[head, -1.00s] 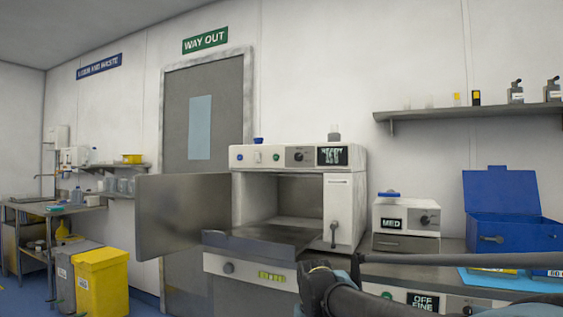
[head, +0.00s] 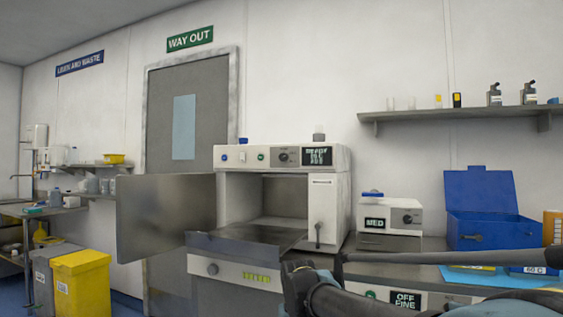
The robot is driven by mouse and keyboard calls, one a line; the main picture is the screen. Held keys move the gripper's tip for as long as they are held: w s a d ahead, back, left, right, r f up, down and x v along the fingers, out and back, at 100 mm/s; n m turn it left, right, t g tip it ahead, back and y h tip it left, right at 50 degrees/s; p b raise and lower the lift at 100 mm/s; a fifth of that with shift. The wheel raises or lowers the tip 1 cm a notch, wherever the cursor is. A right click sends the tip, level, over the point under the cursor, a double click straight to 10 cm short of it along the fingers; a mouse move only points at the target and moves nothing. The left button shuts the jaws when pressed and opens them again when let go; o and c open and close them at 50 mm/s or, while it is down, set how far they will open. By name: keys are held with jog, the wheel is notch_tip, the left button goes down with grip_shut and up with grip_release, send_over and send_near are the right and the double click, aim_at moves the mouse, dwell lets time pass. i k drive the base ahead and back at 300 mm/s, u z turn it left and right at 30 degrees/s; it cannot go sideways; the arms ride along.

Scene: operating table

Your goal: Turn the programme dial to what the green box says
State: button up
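A white bench steriliser (head: 329,200) stands with its door (head: 165,218) swung open to the left. On its top panel is a dark round dial (head: 283,155) beside a black display (head: 317,156) with white text too small to read. I cannot tell for sure that this is the programme dial. Another dial (head: 408,218) is on a small white unit labelled MED. No green box is clearly visible; an open blue box (head: 485,226) stands at the right. My arm crosses the lower right in front of the bench, and my gripper is not visible.
A metal shelf or tray (head: 245,247) juts out below the steriliser's open chamber. A lower panel label (head: 405,299) reads OFF FINE. A wall shelf (head: 455,113) holds small bottles. A yellow bin (head: 82,288) stands on the floor at left. An orange item (head: 552,228) shows at the right edge.

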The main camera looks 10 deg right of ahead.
aim_at(283, 157)
jog(key=z, duration=3.9)
jog(key=i, duration=0.95)
jog(key=u, duration=1.75)
